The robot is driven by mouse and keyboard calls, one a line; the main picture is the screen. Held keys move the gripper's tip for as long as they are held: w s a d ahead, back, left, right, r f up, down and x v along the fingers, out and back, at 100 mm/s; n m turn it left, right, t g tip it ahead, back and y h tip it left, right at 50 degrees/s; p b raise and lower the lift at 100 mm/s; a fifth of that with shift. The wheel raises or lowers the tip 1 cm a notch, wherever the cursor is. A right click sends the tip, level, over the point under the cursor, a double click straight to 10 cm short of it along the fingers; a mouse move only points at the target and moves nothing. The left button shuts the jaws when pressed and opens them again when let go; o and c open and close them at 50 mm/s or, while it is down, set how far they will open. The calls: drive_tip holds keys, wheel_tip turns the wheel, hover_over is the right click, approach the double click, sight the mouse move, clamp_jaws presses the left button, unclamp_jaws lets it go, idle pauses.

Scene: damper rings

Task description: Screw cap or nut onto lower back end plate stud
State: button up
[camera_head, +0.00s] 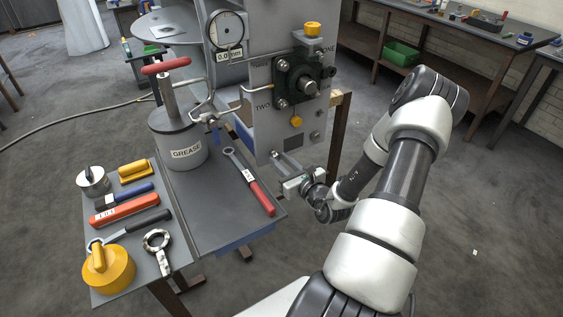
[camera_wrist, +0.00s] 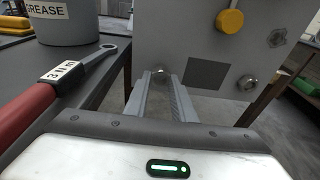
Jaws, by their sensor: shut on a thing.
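The grey end plate (camera_head: 262,125) stands upright, with labels reading TWO and ONE beside a dark bolted flange (camera_head: 284,80). Its lower part fills the upper right of the wrist view (camera_wrist: 190,40). My gripper (camera_head: 276,156) reaches the plate's lower left from the front. In the wrist view its two fingers (camera_wrist: 160,74) close on a small shiny round metal piece (camera_wrist: 158,70), a cap or nut, close to the plate. The stud behind it is hidden, and I cannot tell whether they touch. Another round metal fitting (camera_wrist: 245,82) sits lower right on the plate.
A grey bench top (camera_head: 215,215) to the left holds the grease pot (camera_head: 181,140) and a red-handled wrench (camera_head: 255,190). A side tray (camera_head: 135,232) carries several tools and a yellow container (camera_head: 112,272). A yellow knob (camera_wrist: 229,21) hangs above the gripper. Floor to the right is open.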

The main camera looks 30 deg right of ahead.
drive_tip(key=shift+w, duration=0.85)
